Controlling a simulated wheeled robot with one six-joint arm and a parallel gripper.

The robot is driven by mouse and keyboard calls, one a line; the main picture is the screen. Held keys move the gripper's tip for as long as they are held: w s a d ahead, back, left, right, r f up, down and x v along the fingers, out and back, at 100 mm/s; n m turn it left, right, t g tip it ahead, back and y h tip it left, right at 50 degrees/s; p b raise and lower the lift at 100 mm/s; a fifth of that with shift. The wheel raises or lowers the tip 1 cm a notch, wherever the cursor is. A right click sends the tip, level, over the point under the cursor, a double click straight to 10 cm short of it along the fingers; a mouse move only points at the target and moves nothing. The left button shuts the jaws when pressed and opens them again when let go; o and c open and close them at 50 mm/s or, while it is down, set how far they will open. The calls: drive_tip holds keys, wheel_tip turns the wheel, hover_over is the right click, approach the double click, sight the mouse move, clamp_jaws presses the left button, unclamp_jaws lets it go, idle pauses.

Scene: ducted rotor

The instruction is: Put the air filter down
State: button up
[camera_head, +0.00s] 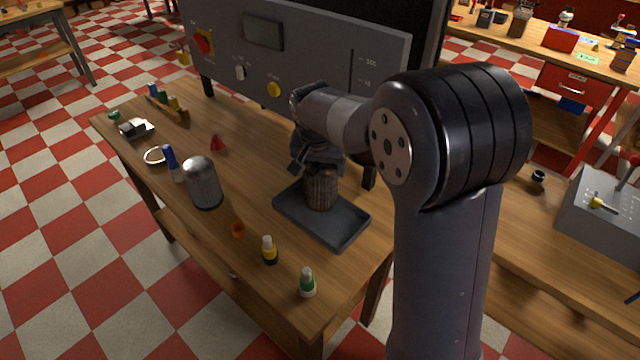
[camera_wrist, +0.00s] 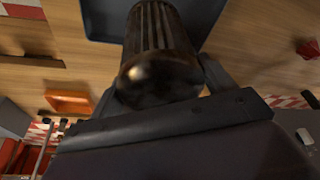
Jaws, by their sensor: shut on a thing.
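The air filter (camera_head: 321,190) is a brownish pleated cylinder, upright over the dark shallow tray (camera_head: 345,237) on the wooden table. My gripper (camera_head: 318,163) is shut on its upper part and comes down from above. In the wrist view the filter (camera_wrist: 160,58) shows a rounded metallic end and ribbed side between the two fingers of my gripper (camera_wrist: 163,92). The tray (camera_wrist: 100,22) lies beyond it in that view. The filter's lower end is inside the tray's outline, but I cannot tell whether it touches the tray floor.
A grey canister (camera_head: 203,182) stands left of the tray. A yellow-and-black bottle (camera_head: 269,250) and a green-and-white bottle (camera_head: 307,283) stand near the front edge, with a small orange cup (camera_head: 237,230). A grey control panel (camera_head: 290,55) rises behind. The tray's front part is bare.

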drive_tip(key=shift+f, duration=2.75)
drive_tip(key=o, duration=0.9)
drive_tip(key=shift+o, duration=0.2)
drive_tip(key=v, duration=1.2)
